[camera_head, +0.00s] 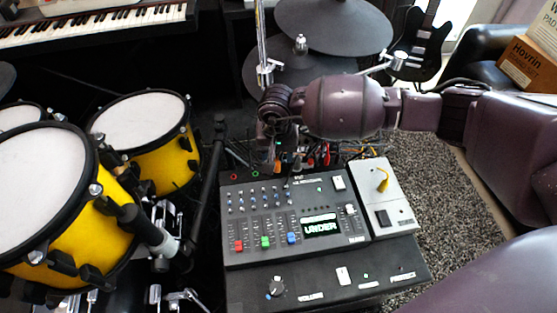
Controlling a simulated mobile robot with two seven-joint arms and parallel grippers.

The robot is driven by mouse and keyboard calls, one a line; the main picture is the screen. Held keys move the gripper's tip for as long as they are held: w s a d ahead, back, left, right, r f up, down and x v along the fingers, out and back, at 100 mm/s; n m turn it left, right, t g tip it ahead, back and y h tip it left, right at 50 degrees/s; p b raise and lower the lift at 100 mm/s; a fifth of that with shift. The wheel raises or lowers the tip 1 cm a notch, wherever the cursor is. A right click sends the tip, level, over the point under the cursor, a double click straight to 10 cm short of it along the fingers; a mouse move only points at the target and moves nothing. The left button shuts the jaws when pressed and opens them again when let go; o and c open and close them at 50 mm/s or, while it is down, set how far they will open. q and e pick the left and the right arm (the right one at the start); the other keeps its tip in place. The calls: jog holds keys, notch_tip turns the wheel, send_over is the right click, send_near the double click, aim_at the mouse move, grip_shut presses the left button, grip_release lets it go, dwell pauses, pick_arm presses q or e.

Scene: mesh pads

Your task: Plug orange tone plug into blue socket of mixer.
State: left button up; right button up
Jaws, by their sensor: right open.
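The mixer (310,258) is a dark grey console with knobs, red, green and blue sliders and a lit display, in the lower middle of the head view. My right gripper (272,148) hangs just behind the mixer's back edge, pointing down, with its jaws open. Under and beside it is a cluster of small coloured plugs and cables. A small orange piece (278,168) among them looks like the orange tone plug, partly hidden by the gripper. I cannot make out the blue socket. My left gripper is not in view.
A light grey box (392,215) with a yellow lead stands against the mixer's right side. Yellow drums (165,160) fill the left, with a black stand beside the mixer. Dark cymbal pads (335,25) are behind. A shaggy rug (440,190) lies to the right.

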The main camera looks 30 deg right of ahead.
notch_tip(320, 180, up, 7)
jog(key=shift+r+p, duration=0.1)
jog(key=shift+p, duration=0.75)
